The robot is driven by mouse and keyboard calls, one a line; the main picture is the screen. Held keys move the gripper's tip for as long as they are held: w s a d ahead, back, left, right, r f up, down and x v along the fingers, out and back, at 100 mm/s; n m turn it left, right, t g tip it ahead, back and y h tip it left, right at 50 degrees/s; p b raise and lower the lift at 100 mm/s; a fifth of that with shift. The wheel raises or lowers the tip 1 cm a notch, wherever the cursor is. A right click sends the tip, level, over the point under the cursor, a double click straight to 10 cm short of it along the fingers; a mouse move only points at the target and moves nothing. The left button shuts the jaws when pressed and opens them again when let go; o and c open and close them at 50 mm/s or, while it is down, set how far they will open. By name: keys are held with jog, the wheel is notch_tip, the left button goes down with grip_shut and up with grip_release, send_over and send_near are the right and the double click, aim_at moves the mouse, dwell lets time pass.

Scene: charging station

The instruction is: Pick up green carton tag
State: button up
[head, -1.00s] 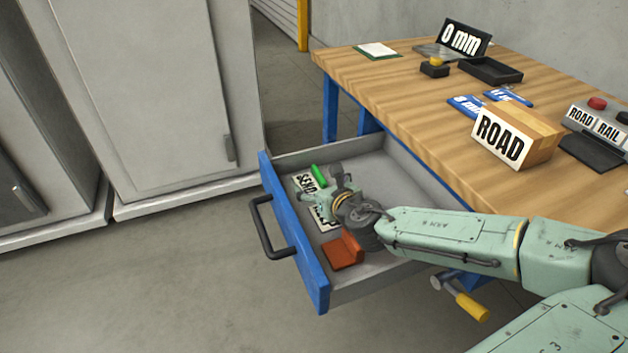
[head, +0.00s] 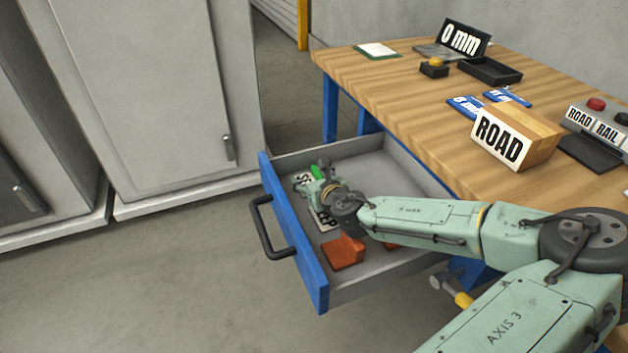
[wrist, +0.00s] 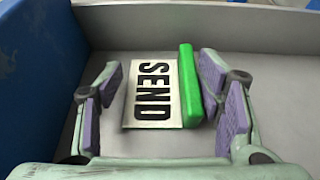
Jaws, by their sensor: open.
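The green carton tag (wrist: 189,84) shows in the wrist view as a bright green bar beside a white plate (wrist: 154,92) reading SEND. I cannot tell whether the plate is part of the tag. In the head view, a bit of the green tag (head: 316,171) shows in the open drawer, partly hidden by my gripper (head: 322,178). In the wrist view my open gripper (wrist: 162,88) has its purple-padded fingers on both sides of the plate and green bar. The right finger is very close to the bar; I cannot tell whether they touch.
The blue-fronted drawer (head: 292,233) has walls around my gripper. An orange-red piece (head: 343,252) lies near its front, by another partly hidden white label. The wooden bench (head: 415,90) above holds a ROAD box (head: 515,138) and a black tray (head: 490,71).

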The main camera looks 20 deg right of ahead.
grip_shut()
dwell(0.6)
